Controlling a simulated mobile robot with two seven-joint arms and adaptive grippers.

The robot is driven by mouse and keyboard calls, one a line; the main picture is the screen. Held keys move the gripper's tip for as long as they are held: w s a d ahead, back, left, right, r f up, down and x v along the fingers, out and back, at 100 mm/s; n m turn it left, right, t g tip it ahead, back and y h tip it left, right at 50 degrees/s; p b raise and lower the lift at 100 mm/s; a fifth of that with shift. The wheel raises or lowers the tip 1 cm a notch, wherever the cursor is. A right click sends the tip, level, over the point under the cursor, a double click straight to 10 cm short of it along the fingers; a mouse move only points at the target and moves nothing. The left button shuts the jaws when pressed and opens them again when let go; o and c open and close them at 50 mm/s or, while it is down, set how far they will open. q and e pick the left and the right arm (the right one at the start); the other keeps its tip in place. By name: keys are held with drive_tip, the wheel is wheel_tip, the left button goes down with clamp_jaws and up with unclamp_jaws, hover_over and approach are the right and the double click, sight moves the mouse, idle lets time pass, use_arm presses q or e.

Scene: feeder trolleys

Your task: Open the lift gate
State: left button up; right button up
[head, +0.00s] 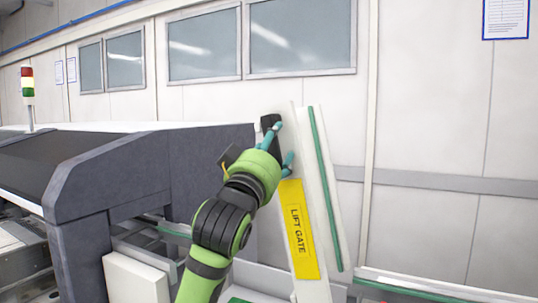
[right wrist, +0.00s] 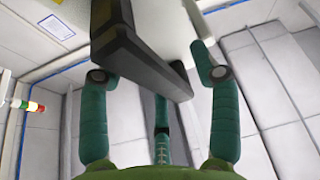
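The lift gate (head: 327,190) is a white panel with a green edge strip and a yellow "LIFT GATE" label (head: 302,228). It stands steeply up in the head view, leaning slightly in the picture. Its dark handle (head: 269,122) is near the top left and also shows large in the right wrist view (right wrist: 140,55). My right gripper (head: 282,147) is at the handle, its teal fingers spread apart. In the right wrist view the handle runs between the spread fingers (right wrist: 158,75); firm contact cannot be told. My left gripper is not in view.
A dark grey conveyor (head: 90,165) lies left of the gate. A signal tower (head: 28,88) stands at the far left. A white wall with windows (head: 300,38) is behind. A green-edged white rail (head: 430,288) lies at the lower right.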

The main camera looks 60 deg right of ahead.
drive_tip(key=v, duration=1.1)
drive_tip(key=shift+a, duration=0.35)
drive_tip(key=shift+s+f, duration=0.1)
